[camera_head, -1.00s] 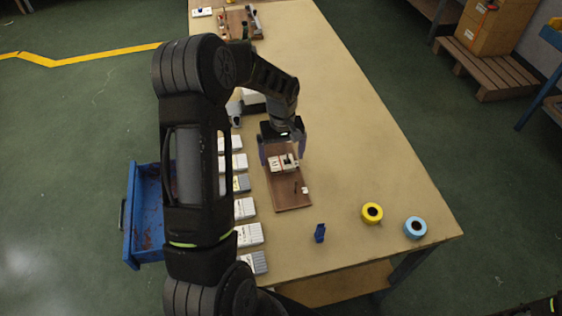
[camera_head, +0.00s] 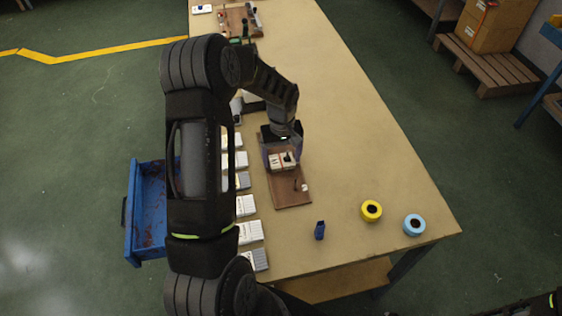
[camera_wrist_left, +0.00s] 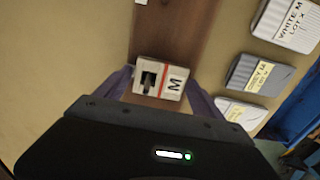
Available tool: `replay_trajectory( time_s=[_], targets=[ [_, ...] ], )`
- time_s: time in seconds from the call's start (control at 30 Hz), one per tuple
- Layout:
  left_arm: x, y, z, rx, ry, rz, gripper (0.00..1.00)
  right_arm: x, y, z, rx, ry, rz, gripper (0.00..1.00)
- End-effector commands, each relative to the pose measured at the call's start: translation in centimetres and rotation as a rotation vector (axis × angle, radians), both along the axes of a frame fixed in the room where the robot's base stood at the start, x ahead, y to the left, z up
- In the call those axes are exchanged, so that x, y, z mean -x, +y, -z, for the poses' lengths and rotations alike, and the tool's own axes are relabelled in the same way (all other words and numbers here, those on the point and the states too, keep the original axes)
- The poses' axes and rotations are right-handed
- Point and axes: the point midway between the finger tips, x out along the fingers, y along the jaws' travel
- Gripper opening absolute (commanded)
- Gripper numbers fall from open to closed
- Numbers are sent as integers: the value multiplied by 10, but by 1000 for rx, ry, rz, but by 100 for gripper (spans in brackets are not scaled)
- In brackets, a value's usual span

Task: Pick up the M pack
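My left gripper (camera_head: 283,155) points down over the pack. In the left wrist view its two purple fingers stand on either side of the pack, apart from each other, with narrow gaps visible. The fingertips are partly hidden by the gripper body (camera_wrist_left: 150,140). My right gripper is out of view.
Several white and grey packs, including a "GREY M" one (camera_wrist_left: 257,75) and a "WHITE M" one (camera_wrist_left: 288,22), line the table's left edge. A blue drawer (camera_head: 132,225) stands open beside them. Yellow tape (camera_head: 371,210), blue tape (camera_head: 414,224) and a small blue object (camera_head: 320,230) lie right.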

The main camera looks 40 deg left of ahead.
Motion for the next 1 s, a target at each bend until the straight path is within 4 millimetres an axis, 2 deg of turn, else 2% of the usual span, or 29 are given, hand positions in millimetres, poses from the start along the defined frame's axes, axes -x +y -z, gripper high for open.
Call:
replay_trajectory(
  time_s=[0.07, 0.6, 0.87, 1.0],
  targets=[
    [0, 0, 0, 0, 0, 0, 71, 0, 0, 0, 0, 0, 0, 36],
    [0, 0, 0, 0, 0, 0, 27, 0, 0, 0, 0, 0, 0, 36],
    [0, 0, -2, -1, -1, 0, 27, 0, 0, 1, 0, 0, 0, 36],
    [-1, 0, -12, -2, -4, 0, 27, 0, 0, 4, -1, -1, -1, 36]
  ],
)
